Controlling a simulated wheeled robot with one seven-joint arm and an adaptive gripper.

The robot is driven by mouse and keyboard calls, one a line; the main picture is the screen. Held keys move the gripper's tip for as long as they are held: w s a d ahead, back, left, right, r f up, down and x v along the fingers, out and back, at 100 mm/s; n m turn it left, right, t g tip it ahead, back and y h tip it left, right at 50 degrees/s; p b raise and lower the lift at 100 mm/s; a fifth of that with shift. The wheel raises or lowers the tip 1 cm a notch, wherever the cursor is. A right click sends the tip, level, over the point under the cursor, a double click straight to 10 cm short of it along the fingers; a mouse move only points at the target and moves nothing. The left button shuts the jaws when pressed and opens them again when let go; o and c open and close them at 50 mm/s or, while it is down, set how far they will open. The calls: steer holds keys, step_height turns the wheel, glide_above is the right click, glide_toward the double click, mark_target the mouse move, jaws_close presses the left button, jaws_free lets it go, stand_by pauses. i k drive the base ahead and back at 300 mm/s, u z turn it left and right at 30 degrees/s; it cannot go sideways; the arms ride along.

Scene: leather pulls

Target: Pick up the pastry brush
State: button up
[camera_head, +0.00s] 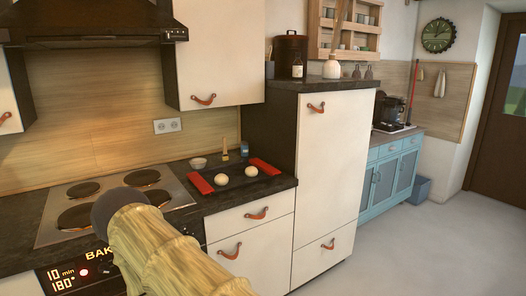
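The pastry brush (225,150) appears to be a small tan, upright shape on the dark countertop, behind the baking tray. It is small in the picture, so its details are hard to make out. My arm rises from the bottom of the view in front of the stove, with a rounded dark end over the front of the cooktop. No gripper fingers show, so I cannot see my gripper. The visible part of my arm is well apart from the brush.
A dark tray with red ends (264,166) holds two pale dough balls (221,179). The cooktop (110,203) lies left, a tall white cabinet (333,185) right. Open floor (440,240) lies at right.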

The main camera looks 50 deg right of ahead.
mark_target(225, 156)
steer(key=z, duration=1.45)
